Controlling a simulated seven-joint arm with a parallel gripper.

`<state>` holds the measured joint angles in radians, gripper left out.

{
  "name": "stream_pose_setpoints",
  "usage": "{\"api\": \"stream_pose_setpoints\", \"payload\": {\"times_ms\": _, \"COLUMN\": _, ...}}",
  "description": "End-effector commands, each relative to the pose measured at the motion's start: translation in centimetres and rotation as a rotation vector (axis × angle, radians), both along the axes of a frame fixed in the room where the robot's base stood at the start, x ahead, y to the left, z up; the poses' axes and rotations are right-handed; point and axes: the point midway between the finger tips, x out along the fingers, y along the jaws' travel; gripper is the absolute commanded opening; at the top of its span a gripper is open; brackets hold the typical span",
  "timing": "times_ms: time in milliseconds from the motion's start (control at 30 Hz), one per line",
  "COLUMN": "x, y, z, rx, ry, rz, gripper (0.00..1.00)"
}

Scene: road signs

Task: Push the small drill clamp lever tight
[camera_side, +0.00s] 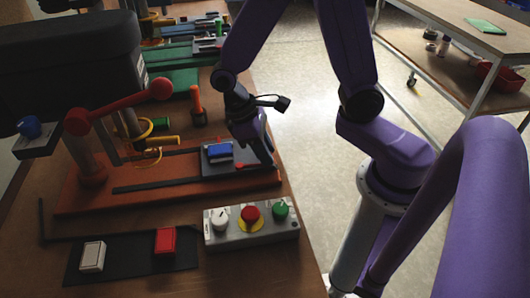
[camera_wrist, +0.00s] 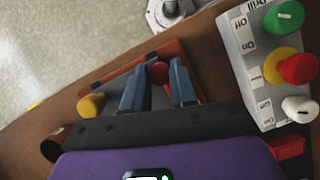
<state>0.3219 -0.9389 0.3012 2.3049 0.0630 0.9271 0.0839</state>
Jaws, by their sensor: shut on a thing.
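The small clamp stands at the right end of the drill's orange base. In the side view a small red lever part (camera_side: 243,166) shows on the grey clamp plate (camera_side: 213,171), beside a blue block (camera_side: 219,152). My gripper (camera_side: 262,160) points down at this end of the base. In the wrist view a round red knob (camera_wrist: 158,73) sits between the two blue-grey fingers of my gripper (camera_wrist: 159,66), and they are shut on it. A yellow knob (camera_wrist: 91,105) lies left of the fingers. The rest of the lever is hidden by the fingers.
A grey switch box (camera_side: 250,232) with white, red and green knobs stands just in front of the base. The drill's long red handle (camera_side: 120,106) is to the left. A black mat (camera_side: 125,265) holds a white and a red block.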

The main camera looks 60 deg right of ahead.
Motion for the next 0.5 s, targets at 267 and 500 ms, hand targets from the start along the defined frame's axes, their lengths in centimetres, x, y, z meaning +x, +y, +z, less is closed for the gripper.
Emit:
{"api": "stream_pose_setpoints", "payload": {"times_ms": 267, "x": 0.73, "y": -0.59, "z": 0.08, "rx": 0.001, "ry": -0.002, "rz": 0.156, "gripper": 0.00}}
{"api": "stream_pose_setpoints", "payload": {"times_ms": 500, "x": 1.05, "y": -0.82, "z": 0.09, "rx": 0.002, "ry": -0.002, "rz": 0.217, "gripper": 0.00}}
